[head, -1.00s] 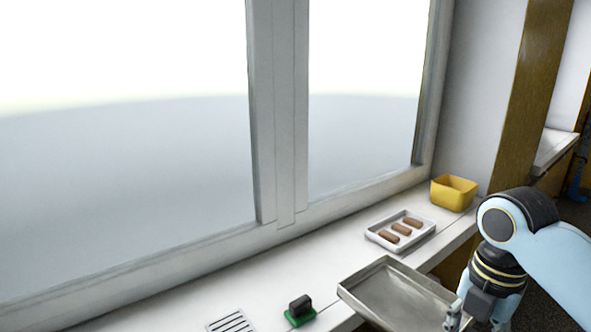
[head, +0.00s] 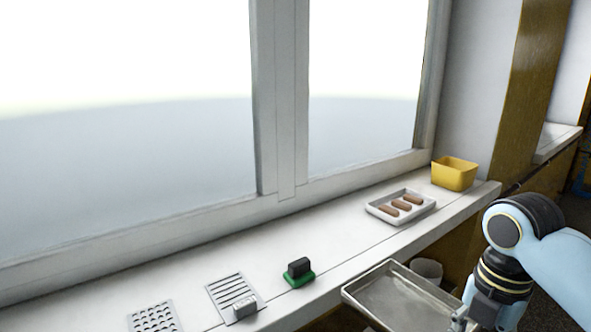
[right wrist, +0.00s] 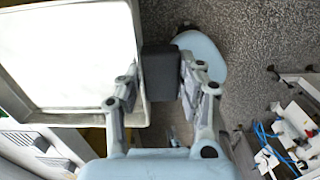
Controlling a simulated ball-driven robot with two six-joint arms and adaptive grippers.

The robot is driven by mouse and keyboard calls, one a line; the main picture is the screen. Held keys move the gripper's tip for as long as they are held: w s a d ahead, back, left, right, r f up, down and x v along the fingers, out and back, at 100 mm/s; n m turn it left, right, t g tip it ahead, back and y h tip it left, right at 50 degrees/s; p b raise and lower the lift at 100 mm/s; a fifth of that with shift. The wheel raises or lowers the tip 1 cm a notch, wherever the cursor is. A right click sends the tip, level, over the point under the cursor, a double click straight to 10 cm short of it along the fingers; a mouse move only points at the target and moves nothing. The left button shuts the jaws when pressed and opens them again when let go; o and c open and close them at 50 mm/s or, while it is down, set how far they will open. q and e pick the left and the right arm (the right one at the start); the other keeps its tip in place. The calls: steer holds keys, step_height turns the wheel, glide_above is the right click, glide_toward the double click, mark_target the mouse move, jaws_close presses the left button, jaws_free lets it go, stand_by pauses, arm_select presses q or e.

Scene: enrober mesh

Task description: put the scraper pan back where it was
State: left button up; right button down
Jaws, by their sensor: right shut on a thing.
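The scraper pan (head: 395,306) is a shallow grey metal tray with a raised rim. In the head view it is at the lower right, in front of the sill's edge, and its near part is cut off by the frame. In the right wrist view the pan (right wrist: 80,60) fills the left side, looking pale and bright inside. My right gripper (right wrist: 162,80) is shut on a dark block at the pan's side, apparently its handle; it is at the pan's right end in the head view (head: 463,318). My left gripper is in neither view.
On the white sill (head: 345,245) stand a yellow bin (head: 454,174), a white tray (head: 370,209) with brown bars, a green-based black block (head: 299,272), a slotted plate (head: 228,288) with a small metal block, and a perforated plate (head: 153,318). A pale cup (head: 427,269) is behind the pan.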

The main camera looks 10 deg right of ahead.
step_height(320, 180, down, 8)
steer(key=b, duration=0.6)
steer(key=shift+f, duration=0.15)
steer(key=shift+s, duration=0.1)
